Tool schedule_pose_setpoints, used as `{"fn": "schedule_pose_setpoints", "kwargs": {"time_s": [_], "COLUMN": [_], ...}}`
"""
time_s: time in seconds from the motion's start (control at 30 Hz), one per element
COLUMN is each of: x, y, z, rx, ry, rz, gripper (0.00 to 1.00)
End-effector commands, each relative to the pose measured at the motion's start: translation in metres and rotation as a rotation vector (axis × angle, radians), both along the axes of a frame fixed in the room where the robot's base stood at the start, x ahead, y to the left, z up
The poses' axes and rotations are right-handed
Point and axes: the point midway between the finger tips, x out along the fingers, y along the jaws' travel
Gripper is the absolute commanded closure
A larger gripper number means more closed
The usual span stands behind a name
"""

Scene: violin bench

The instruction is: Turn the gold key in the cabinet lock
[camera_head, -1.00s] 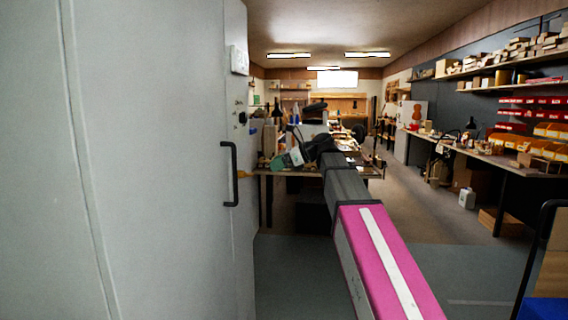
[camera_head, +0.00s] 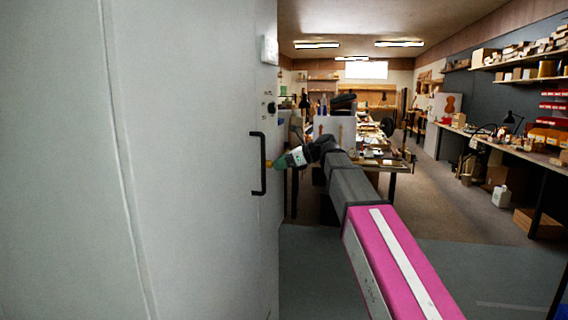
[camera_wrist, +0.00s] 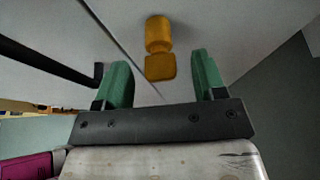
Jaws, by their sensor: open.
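The gold key (camera_wrist: 160,48) sticks out of the grey cabinet (camera_head: 190,170) face in the wrist view, ahead of the fingertips and roughly between them. My gripper (camera_wrist: 160,75) is open, with a green finger on either side and nothing held. In the head view my gripper (camera_head: 280,161) is small, at the end of my arm beside the handle. The lock behind the key is not clearly visible.
The black handle also shows in the wrist view (camera_wrist: 45,62), left of my gripper. A cluttered workbench (camera_head: 385,163) stands behind my arm. Another bench (camera_head: 520,150) and shelves line the right wall. The floor between is mostly clear.

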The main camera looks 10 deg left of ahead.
Motion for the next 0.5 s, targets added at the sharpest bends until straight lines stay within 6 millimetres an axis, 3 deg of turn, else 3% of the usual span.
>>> {"fn": "schedule_pose_setpoints", "kwargs": {"time_s": [0.03,0.2,0.27,0.3,0.33,0.5], "x": [0.0,-0.0001,-0.0001,-0.0001,-0.0001,-0.0013], "y": [-0.0001,-0.0002,-0.0002,-0.0002,-0.0002,-0.0002], "z": [0.0,0.0001,0.0001,0.0001,0.0001,-0.0002], "rx": [0.0,0.0,0.0,0.0,0.0,-0.003], "ry": [0.0,0.0,0.0,0.0,0.0,-0.022], "rz": [0.0,0.0,0.0,0.0,0.0,0.001], "gripper": [0.39,0.9,0.9,0.8,0.86,0.86]}}
